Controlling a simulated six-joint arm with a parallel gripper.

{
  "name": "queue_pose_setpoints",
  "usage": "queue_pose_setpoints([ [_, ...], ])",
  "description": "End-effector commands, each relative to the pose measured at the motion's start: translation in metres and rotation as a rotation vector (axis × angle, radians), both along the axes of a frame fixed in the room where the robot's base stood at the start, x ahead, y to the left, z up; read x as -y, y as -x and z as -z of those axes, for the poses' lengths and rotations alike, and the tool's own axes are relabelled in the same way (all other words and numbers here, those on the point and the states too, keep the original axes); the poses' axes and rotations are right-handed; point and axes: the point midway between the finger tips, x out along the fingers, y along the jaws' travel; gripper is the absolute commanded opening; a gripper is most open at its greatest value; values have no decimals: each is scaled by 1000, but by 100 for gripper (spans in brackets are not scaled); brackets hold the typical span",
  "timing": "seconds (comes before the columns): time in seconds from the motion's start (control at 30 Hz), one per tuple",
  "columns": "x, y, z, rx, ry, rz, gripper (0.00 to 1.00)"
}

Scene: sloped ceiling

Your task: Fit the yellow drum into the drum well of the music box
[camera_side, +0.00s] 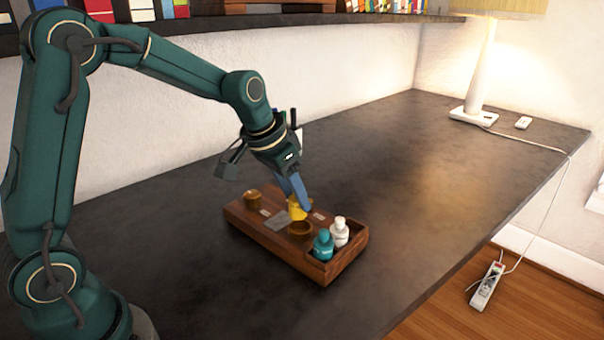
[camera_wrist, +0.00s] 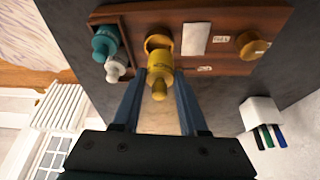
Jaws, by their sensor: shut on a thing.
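The yellow drum (camera_side: 297,212) is held between the blue fingers of my gripper (camera_side: 299,198), over the wooden music box (camera_side: 262,232). In the wrist view the drum (camera_wrist: 160,75) sits between my fingertips (camera_wrist: 158,88), its narrow knob toward the camera. A round brass-coloured well (camera_side: 300,229) stands in the box just in front of the drum; in the wrist view its open rim (camera_wrist: 158,42) shows right beyond the drum, partly hidden by it. The drum appears above and beside this well, and I cannot tell whether they touch.
A teal bottle (camera_side: 323,244) and a white bottle (camera_side: 340,231) stand in the box's end compartment, close to the well. A brass round piece (camera_side: 252,198) and a grey plate (camera_side: 278,222) are on the box. A white pen holder (camera_wrist: 260,112) stands beside it.

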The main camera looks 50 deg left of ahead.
Motion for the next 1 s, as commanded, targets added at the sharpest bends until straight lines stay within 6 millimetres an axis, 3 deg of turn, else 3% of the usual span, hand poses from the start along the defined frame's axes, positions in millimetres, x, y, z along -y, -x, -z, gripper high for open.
queue_pose_setpoints([
  [0.4,4,-2,42,-1,1,-1,0],
  [0.8,4,-3,46,2,1,-1,0],
  [0.83,4,-3,46,2,1,-1,46],
  [0.9,4,-3,46,3,2,-1,72],
  [1.0,4,-3,46,3,2,-1,72],
])
